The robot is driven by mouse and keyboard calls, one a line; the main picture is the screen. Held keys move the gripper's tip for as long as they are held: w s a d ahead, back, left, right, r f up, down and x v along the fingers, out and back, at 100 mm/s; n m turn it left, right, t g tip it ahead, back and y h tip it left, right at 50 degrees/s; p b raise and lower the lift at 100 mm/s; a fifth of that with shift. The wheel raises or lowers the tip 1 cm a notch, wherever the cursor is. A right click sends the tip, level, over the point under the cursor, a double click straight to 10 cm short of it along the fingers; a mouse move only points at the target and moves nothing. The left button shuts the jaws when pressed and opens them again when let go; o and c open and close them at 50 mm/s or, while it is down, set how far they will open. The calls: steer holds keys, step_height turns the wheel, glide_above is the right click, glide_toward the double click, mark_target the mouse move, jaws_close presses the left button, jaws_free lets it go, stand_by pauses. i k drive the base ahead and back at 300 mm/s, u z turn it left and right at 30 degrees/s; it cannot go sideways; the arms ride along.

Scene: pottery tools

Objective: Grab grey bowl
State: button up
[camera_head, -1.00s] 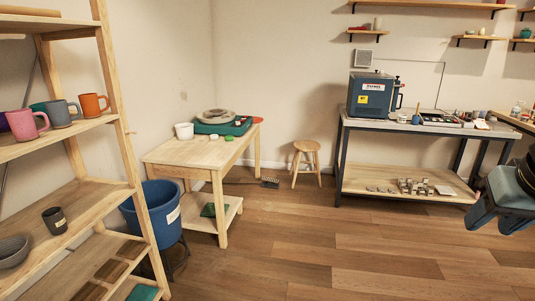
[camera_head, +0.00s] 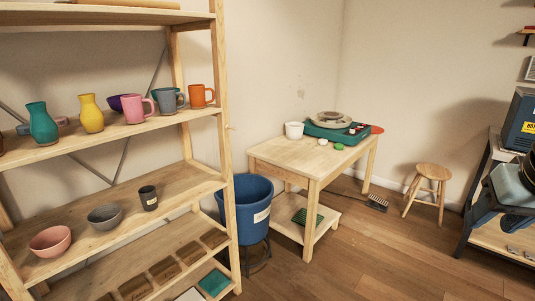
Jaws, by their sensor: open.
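The grey bowl (camera_head: 105,216) sits upright on the middle shelf of the wooden rack at the left. A pink bowl (camera_head: 50,241) stands to its left and a dark grey cup (camera_head: 148,198) to its right. My gripper (camera_head: 496,208) shows dark at the right edge of the picture, partly cut off, open and far from the bowl. Nothing is seen held in it.
The wooden rack (camera_head: 229,150) has an upright post at its front right. Mugs and vases stand on the shelf above the bowl. A blue bucket (camera_head: 246,204), a work table (camera_head: 300,152) and a stool (camera_head: 434,172) stand beyond. Wooden floor (camera_head: 380,260) is clear at lower right.

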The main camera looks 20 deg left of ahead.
mark_target(105, 217)
steer(key=u, duration=0.4)
steer(key=i, duration=0.8)
steer(key=u, duration=0.95)
steer(key=i, duration=0.65)
steer(key=u, duration=0.3)
steer(key=k, duration=0.8)
steer(key=u, duration=0.2)
steer(key=i, duration=1)
steer(key=z, duration=0.05)
